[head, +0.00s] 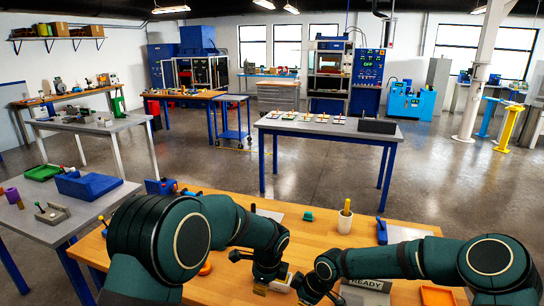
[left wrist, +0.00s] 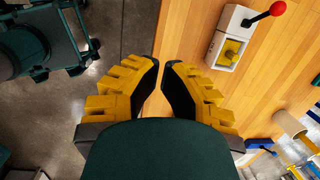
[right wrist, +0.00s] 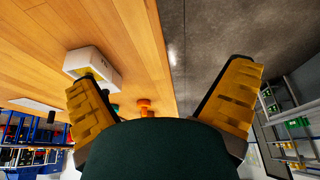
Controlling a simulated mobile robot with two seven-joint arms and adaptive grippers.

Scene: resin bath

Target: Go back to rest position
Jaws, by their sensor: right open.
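My left gripper (head: 262,285) hangs over the front of the wooden table in the head view, partly hidden by its own arm. In the left wrist view its yellow fingers (left wrist: 160,68) stand a narrow gap apart, with nothing between them. My right gripper (head: 310,292) is close to its right, low in the head view. In the right wrist view its fingers (right wrist: 165,75) are wide apart and empty. Both arms are bent inward over the wooden table (head: 285,225).
A white box with a red-knobbed lever (left wrist: 268,14) lies right of the left fingers.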

